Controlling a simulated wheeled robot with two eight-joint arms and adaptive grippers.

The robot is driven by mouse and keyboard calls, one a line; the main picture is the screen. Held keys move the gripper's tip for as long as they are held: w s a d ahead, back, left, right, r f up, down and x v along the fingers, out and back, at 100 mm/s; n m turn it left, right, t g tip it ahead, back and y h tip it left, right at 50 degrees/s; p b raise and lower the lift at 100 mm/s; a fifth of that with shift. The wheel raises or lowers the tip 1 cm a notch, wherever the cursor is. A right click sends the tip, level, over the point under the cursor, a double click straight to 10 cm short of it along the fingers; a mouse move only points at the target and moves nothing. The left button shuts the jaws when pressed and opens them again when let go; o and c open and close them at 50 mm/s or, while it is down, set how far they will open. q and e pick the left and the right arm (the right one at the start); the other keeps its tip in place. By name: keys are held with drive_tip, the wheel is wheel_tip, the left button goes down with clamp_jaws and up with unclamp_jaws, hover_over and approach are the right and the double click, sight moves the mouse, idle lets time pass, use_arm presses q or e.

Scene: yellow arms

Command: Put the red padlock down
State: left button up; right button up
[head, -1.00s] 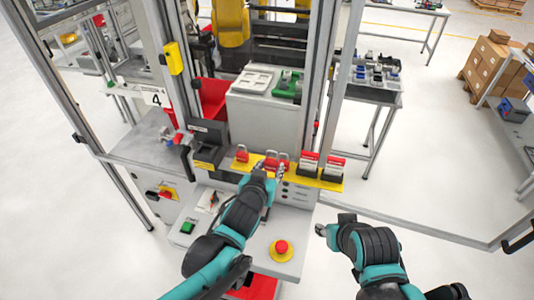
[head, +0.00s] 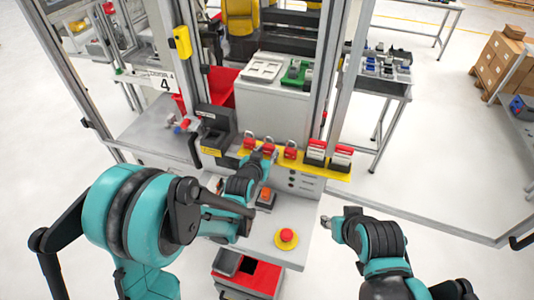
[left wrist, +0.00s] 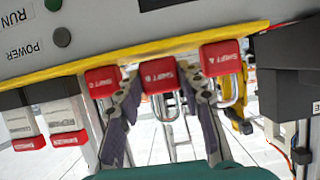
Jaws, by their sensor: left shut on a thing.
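My left gripper (head: 266,157) is shut on the middle red padlock (head: 268,147), with a finger on each side in the left wrist view (left wrist: 160,100). This padlock (left wrist: 158,76) is upright, shackle up, at the yellow shelf (head: 330,173). I cannot tell whether its base touches the shelf. Another red padlock (head: 249,143) stands to its left and a third (head: 290,151) to its right in the head view. The wrist view is upside down, with these neighbours swapped. My right gripper (head: 326,221) is empty, away from the shelf; its fingers are too small to read.
Red-and-white blocks (head: 316,151) stand at the shelf's right end. A dark box device (head: 215,128) is at its left. Below, the grey worktop carries a red emergency button (head: 287,236) and an orange-topped button (head: 266,194). Metal posts flank the station.

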use_arm(q)
drive_tip(key=shift+f, duration=0.2)
drive_tip(key=shift+s, duration=0.1)
drive_tip(key=shift+f, duration=0.15)
drive_tip(key=o, duration=1.2)
